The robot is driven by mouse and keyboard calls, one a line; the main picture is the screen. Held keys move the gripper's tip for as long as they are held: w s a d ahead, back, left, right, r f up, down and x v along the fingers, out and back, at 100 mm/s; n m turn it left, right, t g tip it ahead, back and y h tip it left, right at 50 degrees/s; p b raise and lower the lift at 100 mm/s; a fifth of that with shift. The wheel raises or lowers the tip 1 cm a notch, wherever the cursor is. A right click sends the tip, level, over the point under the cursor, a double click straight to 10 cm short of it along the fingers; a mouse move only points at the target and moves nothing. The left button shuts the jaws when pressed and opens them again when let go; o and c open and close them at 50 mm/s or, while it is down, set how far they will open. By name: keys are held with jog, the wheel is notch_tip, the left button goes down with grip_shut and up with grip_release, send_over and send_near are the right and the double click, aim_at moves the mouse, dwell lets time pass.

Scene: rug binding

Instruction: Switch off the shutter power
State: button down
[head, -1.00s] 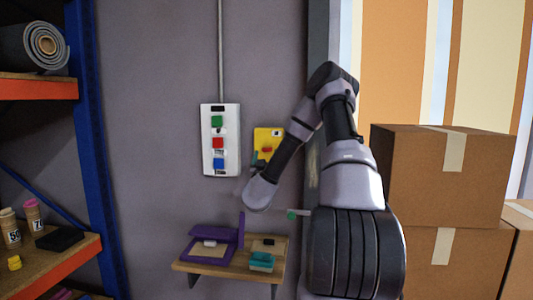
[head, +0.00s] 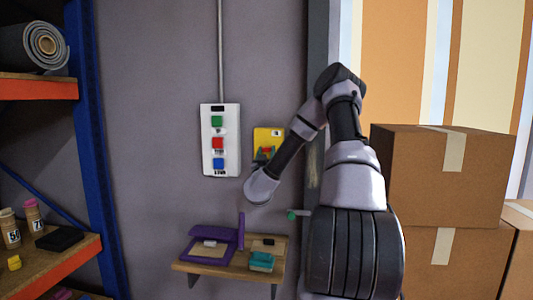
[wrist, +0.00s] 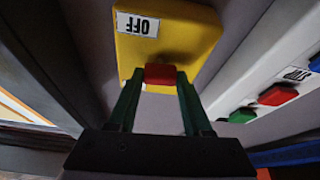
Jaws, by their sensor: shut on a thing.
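The yellow switch box (head: 262,133) is on the grey wall, right of a white button panel. In the wrist view the box (wrist: 185,35) shows an upside-down OFF label near its top left corner. A red switch handle (wrist: 160,72) sticks out at its near edge. My gripper (wrist: 160,82) is shut on this handle, with one green finger on each side. In the head view my gripper (head: 264,155) is at the front of the box and hides part of it. Small red spots of the handle show there. I cannot tell the switch's position.
The white panel (head: 207,140) carries green, red and blue buttons close left of the box. A small shelf (head: 215,268) below holds a purple frame (head: 205,250) and a teal block (head: 261,262). Cardboard boxes (head: 437,180) stand at right. A blue-posted rack (head: 92,130) stands at left.

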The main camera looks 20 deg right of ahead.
jog(key=shift+d+n, duration=0.1)
jog(key=shift+n, duration=0.3)
jog(key=n+t+y, duration=0.1)
jog(key=n+y, duration=0.1)
jog(key=n, duration=0.2)
jog(key=shift+s+n+y, duration=0.1)
jog(key=shift+n+y, duration=0.7)
jog(key=shift+n, duration=0.7)
jog(key=shift+n+y, duration=0.8)
jog(key=shift+n, duration=0.7)
jog(key=shift+c, duration=1.6)
grip_release()
jog(key=v, duration=1)
jog(key=shift+s, duration=0.35)
jog(key=shift+f, duration=0.15)
